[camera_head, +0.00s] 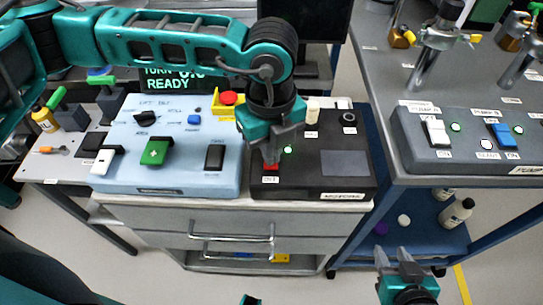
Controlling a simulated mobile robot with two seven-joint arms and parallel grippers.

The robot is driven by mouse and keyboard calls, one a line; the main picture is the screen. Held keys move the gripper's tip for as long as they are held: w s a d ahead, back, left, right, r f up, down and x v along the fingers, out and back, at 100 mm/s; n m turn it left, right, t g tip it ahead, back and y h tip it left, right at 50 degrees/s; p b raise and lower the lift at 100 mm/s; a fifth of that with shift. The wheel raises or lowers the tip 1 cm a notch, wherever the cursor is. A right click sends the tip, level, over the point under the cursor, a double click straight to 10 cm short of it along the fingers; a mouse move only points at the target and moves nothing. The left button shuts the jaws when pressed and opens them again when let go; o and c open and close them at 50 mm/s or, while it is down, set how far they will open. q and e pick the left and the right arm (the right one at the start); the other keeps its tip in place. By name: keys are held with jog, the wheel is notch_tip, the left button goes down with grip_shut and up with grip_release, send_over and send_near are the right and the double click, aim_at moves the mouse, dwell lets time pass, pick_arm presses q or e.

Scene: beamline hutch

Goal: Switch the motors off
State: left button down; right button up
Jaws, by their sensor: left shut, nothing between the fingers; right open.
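A black control box (312,180) stands on the bench in the middle. It carries a red switch (271,167) near its front left, a lit green lamp (288,150), a cream knob (312,110) and a dark knob (349,122). My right gripper (391,254) is open and empty, low in front of the gap between benches.
A light blue panel (180,180) with a green switch (154,152), black rocker and knobs stands left. A yellow-based red button (228,99) sits behind. A grey panel (440,160) with white and blue switches is on the right bench. Drawers with handles are below.

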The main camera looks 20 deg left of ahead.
pick_arm(q)
jog(key=shift+f+b, duration=0.75)
jog(key=shift+f, duration=0.05)
dwell(0.4)
jog(key=shift+r+p, duration=1.95)
jog(key=shift+r, duration=1.6)
